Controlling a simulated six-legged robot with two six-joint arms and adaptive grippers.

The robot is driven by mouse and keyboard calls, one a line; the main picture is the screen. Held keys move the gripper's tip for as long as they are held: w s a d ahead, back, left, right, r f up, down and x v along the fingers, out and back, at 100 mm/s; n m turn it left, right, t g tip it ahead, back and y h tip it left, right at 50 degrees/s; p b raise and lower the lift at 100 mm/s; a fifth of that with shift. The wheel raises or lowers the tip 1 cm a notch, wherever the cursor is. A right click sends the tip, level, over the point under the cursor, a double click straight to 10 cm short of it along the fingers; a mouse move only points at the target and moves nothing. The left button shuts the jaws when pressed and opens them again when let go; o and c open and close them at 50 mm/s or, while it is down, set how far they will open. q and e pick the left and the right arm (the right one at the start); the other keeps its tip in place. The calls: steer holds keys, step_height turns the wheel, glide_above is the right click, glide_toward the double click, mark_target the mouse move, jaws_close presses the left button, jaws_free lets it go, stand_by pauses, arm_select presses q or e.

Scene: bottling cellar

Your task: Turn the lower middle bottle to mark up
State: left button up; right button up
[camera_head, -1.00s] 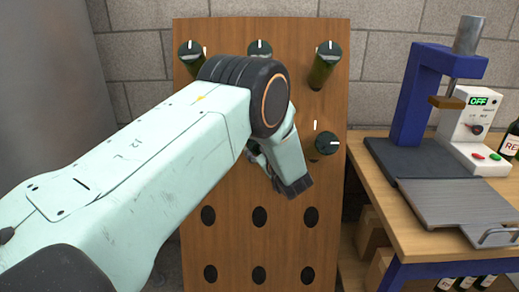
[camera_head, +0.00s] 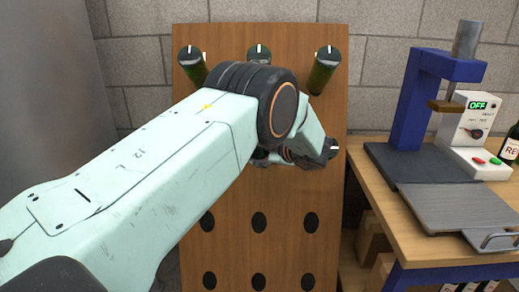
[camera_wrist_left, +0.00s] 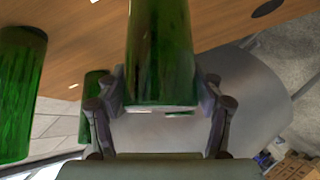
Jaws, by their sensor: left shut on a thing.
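The wooden rack (camera_head: 225,222) holds green bottles, dark round ends facing me. The lower middle bottle is mostly hidden behind my left arm in the head view; only a dark bit (camera_head: 262,153) shows. My left gripper (camera_head: 280,155) is at that spot. In the left wrist view, its two fingers (camera_wrist_left: 162,105) are shut on a green bottle (camera_wrist_left: 160,50), apparently this one. A pale edge shows at the bottle's end, but I cannot tell where its mark points. The lower right bottle (camera_head: 334,149) is mostly covered by my wrist.
Three upper bottles (camera_head: 190,62), (camera_head: 259,54), (camera_head: 325,70) have white marks pointing up. Neighbouring bottles (camera_wrist_left: 20,90), (camera_wrist_left: 94,105) stand beside my gripper in the wrist view. Empty holes (camera_head: 259,222) lie below. A workbench (camera_head: 400,235) with a blue press (camera_head: 408,110) stands right.

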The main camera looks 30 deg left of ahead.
arm_select(q)
steer(key=shift+r, duration=0.1)
stand_by(0.4)
steer(key=o, duration=1.1)
steer(key=shift+o, duration=0.2)
steer(key=v, duration=1.2)
steer(key=x, duration=1.2)
steer(key=shift+d, duration=0.1)
